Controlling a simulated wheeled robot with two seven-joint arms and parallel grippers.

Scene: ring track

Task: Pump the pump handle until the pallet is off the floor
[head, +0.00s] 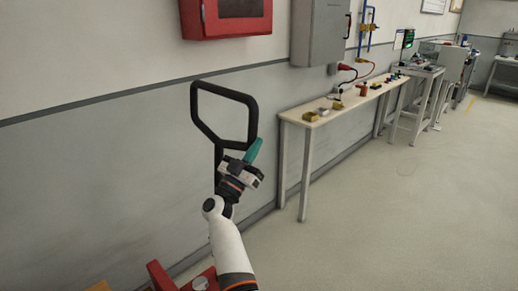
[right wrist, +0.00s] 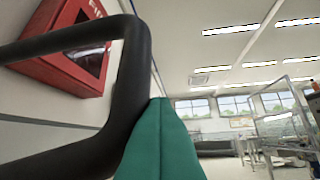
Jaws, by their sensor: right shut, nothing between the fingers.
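The pump handle (head: 224,91) is a black loop on a black shaft, standing upright near the wall in the head view. My right gripper (head: 254,150) has teal fingers, shut and empty. It is just below the loop's right lower corner, close beside the handle. In the right wrist view the black handle bar (right wrist: 132,75) runs close past the teal fingers (right wrist: 160,140); I cannot tell whether they touch. Part of the red jack body (head: 160,276) shows at the bottom of the head view. The pallet cannot be made out clearly. My left gripper is out of view.
A long narrow table (head: 292,117) with small parts stands along the wall to the right. A red cabinet (head: 226,16) and a grey electrical box (head: 318,30) hang on the wall. The floor (head: 380,230) to the right is clear.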

